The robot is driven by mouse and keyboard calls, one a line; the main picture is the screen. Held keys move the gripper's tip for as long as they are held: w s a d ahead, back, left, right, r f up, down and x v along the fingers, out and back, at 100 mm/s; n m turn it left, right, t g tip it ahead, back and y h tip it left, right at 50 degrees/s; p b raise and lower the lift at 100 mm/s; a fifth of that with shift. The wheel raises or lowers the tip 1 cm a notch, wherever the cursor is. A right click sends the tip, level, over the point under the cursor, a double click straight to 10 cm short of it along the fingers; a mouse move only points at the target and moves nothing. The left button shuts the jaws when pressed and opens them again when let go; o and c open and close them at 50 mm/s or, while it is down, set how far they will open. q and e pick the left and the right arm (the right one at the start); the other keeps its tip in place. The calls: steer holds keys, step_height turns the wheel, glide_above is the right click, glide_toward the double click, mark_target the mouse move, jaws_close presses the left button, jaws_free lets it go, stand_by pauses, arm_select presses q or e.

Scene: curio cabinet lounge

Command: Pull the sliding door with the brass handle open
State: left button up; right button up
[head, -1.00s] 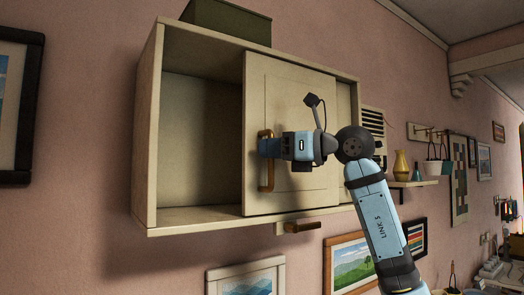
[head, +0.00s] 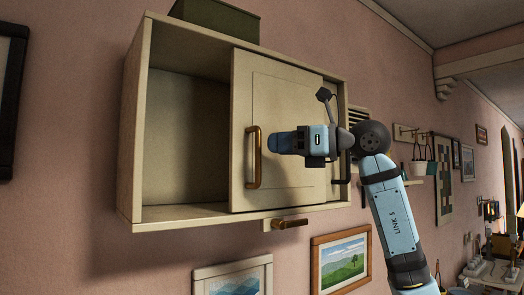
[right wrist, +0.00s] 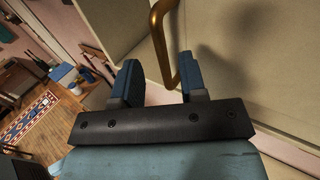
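A cream wall cabinet (head: 130,120) has its left compartment uncovered and empty. The sliding door (head: 290,190) covers most of its right part. The vertical brass handle (head: 254,157) is on the door's left edge; it also shows in the right wrist view (right wrist: 157,42). My right gripper (head: 272,141) is in front of the door, just right of the handle and apart from it. In the right wrist view its two fingers (right wrist: 160,68) are spread with nothing held, and the handle's lower end is beyond them. My left gripper is not in view.
A dark handle (head: 340,181) shows at the cabinet's right, partly hidden by my arm. A wooden bracket (head: 290,224) projects below the cabinet. A green box (head: 215,22) stands on top. Framed pictures (head: 340,262) hang underneath. The space before the left compartment is clear.

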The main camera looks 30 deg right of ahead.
steer(key=b+v, duration=0.1)
steer(key=v, duration=0.7)
steer(key=shift+s+d+b, duration=0.2)
steer(key=shift+s+b, duration=0.05)
steer(key=shift+b, duration=0.05)
